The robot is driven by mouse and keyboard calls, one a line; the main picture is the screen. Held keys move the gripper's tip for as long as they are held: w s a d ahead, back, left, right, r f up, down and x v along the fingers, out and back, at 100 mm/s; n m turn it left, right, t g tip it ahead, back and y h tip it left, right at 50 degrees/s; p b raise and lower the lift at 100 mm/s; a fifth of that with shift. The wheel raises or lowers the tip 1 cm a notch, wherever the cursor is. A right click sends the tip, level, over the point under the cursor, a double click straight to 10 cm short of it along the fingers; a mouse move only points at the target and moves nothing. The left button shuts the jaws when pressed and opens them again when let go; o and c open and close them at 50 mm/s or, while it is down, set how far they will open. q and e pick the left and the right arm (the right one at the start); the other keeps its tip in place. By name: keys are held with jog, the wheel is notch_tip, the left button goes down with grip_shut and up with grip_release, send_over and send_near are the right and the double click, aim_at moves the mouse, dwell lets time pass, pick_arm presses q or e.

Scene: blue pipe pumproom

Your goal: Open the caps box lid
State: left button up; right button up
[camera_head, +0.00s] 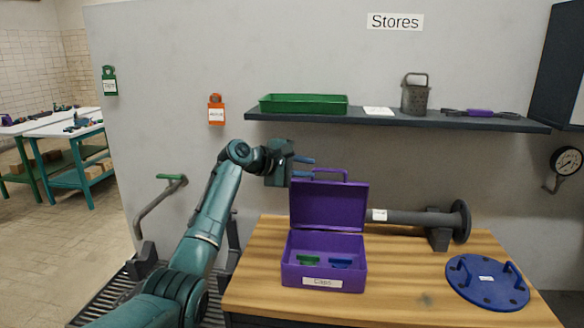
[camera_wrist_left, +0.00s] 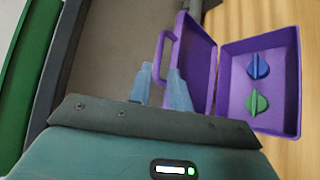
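The purple caps box (camera_head: 325,270) sits on the wooden bench with a "Caps" label on its front. Its lid (camera_head: 329,206) stands open, roughly upright at the back, with a purple handle (camera_head: 330,171) along its top edge. Inside lie a green cap (camera_head: 308,261) and a blue cap (camera_head: 341,263). My left gripper (camera_head: 312,167) is at the left end of the handle. In the left wrist view its fingers (camera_wrist_left: 160,76) are apart, with the handle (camera_wrist_left: 163,55) just beyond or partly between them; contact cannot be told. My right gripper is out of view.
A grey flanged pipe (camera_head: 415,219) lies behind the box to the right. A blue disc with handles (camera_head: 487,283) lies on the bench's right.

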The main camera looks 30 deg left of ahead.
pick_arm(q)
jog(key=shift+v, duration=2)
jog(key=s+d+f+m+g+y, duration=0.1)
jog(key=s+d+f+m+g, duration=0.15)
jog(key=s+f, duration=0.45)
jog(key=s+d+f+m+g+y, duration=0.1)
jog(key=s+d+f+m, duration=0.25)
jog(key=f, duration=0.65)
jog(key=s+d+f+m+g+y, duration=0.1)
jog(key=s+d+f+m+g, duration=0.15)
jog(key=s+f, duration=0.5)
jog(key=s+d+f+m+g+y, duration=0.1)
jog(key=s+f+m, duration=0.15)
jog(key=s, duration=0.65)
jog(key=s+d+f+m+g+y, duration=0.15)
jog(key=s+m, duration=0.25)
jog(key=s, duration=0.5)
jog(key=s+d+f+m+y, duration=0.1)
jog(key=s+f+m, duration=0.2)
jog(key=s, duration=0.6)
jog(key=w+d+f+m+t+h, duration=0.1)
jog(key=w+d+f+t+h, duration=0.1)
jog(key=w+d+f+t, duration=0.4)
jog(key=shift+f+t+h, duration=0.35)
jog(key=shift+f+t, duration=0.1)
jog(key=shift+f, duration=0.2)
